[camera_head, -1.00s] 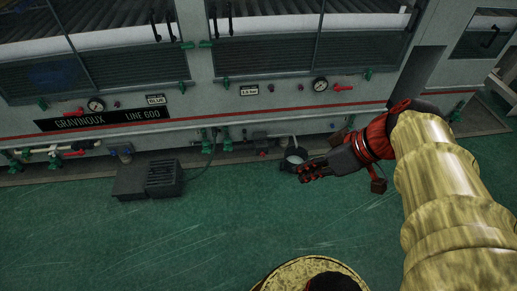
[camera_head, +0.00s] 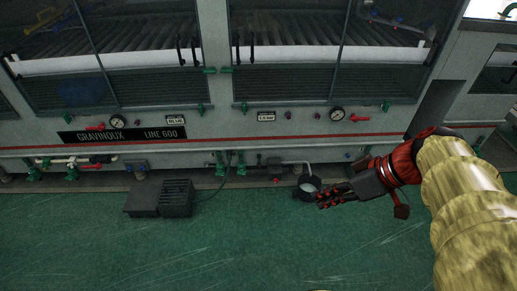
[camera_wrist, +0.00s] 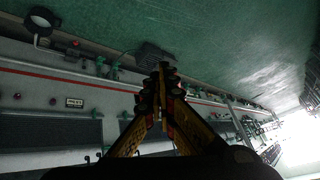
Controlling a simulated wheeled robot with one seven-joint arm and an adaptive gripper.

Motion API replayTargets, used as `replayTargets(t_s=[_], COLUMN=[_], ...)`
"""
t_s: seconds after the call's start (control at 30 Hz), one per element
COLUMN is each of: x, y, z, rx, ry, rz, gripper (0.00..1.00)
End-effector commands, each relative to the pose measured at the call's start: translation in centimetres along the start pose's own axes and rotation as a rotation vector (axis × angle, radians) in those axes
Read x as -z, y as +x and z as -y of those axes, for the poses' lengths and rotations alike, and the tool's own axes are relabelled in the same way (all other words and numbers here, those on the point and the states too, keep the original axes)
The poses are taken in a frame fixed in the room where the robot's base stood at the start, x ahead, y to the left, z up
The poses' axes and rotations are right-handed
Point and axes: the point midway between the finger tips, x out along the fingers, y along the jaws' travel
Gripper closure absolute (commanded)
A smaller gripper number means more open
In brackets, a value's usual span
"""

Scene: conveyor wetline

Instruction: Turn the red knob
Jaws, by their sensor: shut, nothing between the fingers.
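Several small red parts show on the machine, and I cannot tell which is the red knob. A small red piece (camera_head: 276,180) sits on a grey box on the low pipe, left of my gripper in the head view. It seems to show in the wrist view too (camera_wrist: 75,43). Red lever handles sit beside the right gauge (camera_head: 360,118) and the left gauge (camera_head: 97,127). My gripper (camera_head: 322,199) is shut and empty, in front of the machine's lower edge, apart from these red parts. In the wrist view its fingertips (camera_wrist: 165,70) meet.
A round container (camera_head: 309,187) stands beside my gripper under a pipe end. A dark slatted box (camera_head: 176,198) stands on the floor to the left. Green valves (camera_head: 241,164) and pipes run along the machine's base. The green floor (camera_head: 260,250) in front is clear.

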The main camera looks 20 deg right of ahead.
Motion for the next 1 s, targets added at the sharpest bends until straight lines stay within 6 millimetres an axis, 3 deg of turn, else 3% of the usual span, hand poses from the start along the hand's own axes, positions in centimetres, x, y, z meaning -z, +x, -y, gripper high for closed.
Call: replayTargets(t_s=[0.03, 1.0], x=[-8.9, -10.4], y=[-6.5, -8.2], z=[-7.2, -9.6], rx=[-0.209, -0.179], ry=[0.389, 0.397], rz=[-0.099, -0.119], gripper=[1.0, 1.0])
